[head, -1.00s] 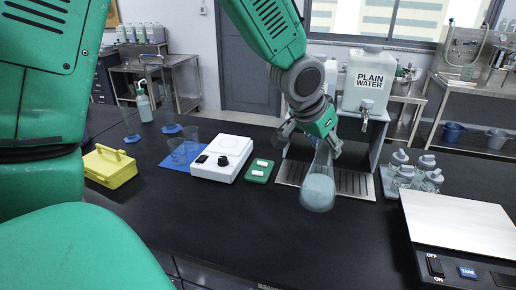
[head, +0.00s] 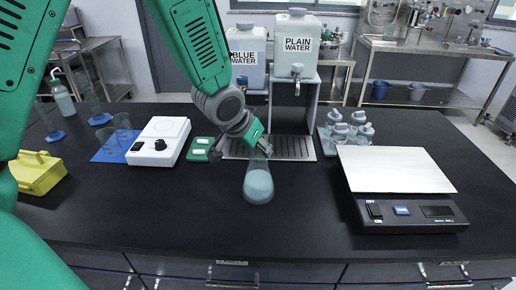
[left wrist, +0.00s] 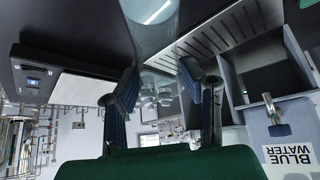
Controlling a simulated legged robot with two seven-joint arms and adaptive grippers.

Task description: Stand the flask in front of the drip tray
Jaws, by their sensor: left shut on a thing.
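The flask (head: 258,186) is clear glass with pale blue-grey contents. In the head view it is close to upright over the black bench, nearer me than the drip tray (head: 300,148). I cannot tell whether its base touches the bench. My left gripper (head: 258,148) is shut on its neck from above and hides the top. In the left wrist view the flask (left wrist: 152,28) shows beyond my two fingers (left wrist: 158,88), with the slotted drip tray (left wrist: 225,32) to its right. My right gripper is not in view.
Behind the tray stand the blue water (head: 246,60) and plain water (head: 298,45) containers. A scale (head: 395,170) and several bottles (head: 350,132) are right. The front bench is clear.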

